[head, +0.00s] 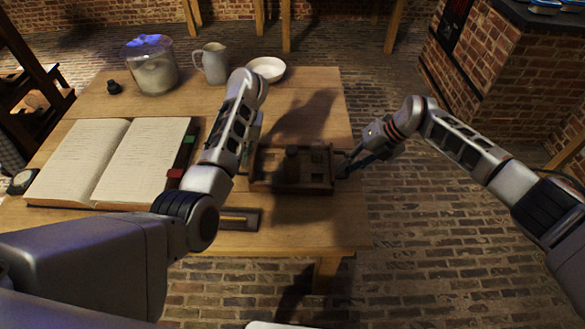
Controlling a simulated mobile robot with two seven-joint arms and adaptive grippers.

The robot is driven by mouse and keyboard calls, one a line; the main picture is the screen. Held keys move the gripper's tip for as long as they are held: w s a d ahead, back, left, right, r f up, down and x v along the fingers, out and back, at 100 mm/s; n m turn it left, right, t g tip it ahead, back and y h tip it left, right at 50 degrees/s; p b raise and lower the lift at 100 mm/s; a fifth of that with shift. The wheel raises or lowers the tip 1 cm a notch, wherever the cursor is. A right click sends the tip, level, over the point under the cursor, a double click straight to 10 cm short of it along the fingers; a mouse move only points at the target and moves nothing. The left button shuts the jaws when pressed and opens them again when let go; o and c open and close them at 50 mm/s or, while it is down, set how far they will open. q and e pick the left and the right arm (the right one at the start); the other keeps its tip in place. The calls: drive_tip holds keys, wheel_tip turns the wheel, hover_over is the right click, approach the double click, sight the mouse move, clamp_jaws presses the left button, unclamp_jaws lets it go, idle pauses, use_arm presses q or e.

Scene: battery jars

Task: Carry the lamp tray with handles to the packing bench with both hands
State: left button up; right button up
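The lamp tray (305,188) is a small dark wooden tray lying on the wooden table near its right edge. A dark bottle-like object (291,165) stands in it. My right gripper (349,164) is at the tray's right end, touching or very close to it; its fingers are too small and dark to tell whether they are shut on a handle. My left arm reaches over the table to the tray's left end. The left gripper (253,140) is mostly hidden behind its own arm, so its fingers and its contact with the tray cannot be made out.
On the table (305,225) are an open book (115,160), a glass jar (150,65), a jug (212,64), a white bowl (266,69) and a small wooden frame-like piece (240,219). A brick counter (500,75) stands at the right, with open brick floor between.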

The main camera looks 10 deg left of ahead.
use_arm(q)
drive_tip(key=shift+f, duration=0.25)
use_arm(e)
drive_tip(key=shift+a+f, duration=0.15)
drive_tip(key=shift+f, duration=0.05)
use_arm(q)
clamp_jaws()
use_arm(e)
clamp_jaws()
use_arm(q)
drive_tip(key=shift+r, duration=0.15)
use_arm(e)
drive_tip(key=shift+r, duration=0.15)
